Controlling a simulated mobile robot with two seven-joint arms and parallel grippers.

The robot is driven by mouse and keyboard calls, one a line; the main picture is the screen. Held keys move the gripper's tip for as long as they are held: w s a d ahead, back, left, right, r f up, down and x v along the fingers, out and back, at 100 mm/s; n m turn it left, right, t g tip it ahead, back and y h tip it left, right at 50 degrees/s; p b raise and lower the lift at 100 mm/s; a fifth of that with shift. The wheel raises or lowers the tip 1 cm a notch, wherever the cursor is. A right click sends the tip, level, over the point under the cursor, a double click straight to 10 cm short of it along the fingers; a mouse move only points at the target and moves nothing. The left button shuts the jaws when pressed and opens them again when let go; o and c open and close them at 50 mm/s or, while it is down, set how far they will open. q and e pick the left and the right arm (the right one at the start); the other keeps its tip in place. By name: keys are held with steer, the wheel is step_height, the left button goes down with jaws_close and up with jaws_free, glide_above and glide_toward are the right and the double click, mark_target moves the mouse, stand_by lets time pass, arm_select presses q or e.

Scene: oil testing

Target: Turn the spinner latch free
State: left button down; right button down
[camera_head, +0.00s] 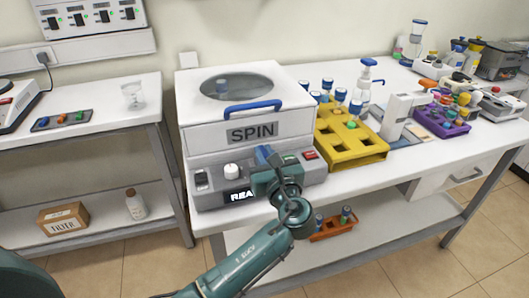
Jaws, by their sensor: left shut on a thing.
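The spinner (205,136) is a white box marked SPIN on a grey base, standing on the bench. Its lid has a round dark window and a blue handle (252,105), and it looks closed. A small blue latch (263,153) sits at the front, below the SPIN label. My left gripper (271,163) is shut on the latch, and its green jaws and wrist hide much of it. I cannot tell the latch's exact angle. My right gripper is not in view.
The base has a white knob (231,170), a display partly hidden by my arm, and a red switch (309,154). A yellow rack (352,146) with blue-capped tubes stands close at the right. An orange tray (332,229) lies on the shelf below.

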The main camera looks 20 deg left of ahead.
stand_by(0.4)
arm_select(q)
steer(key=c, duration=1.4)
jaws_free()
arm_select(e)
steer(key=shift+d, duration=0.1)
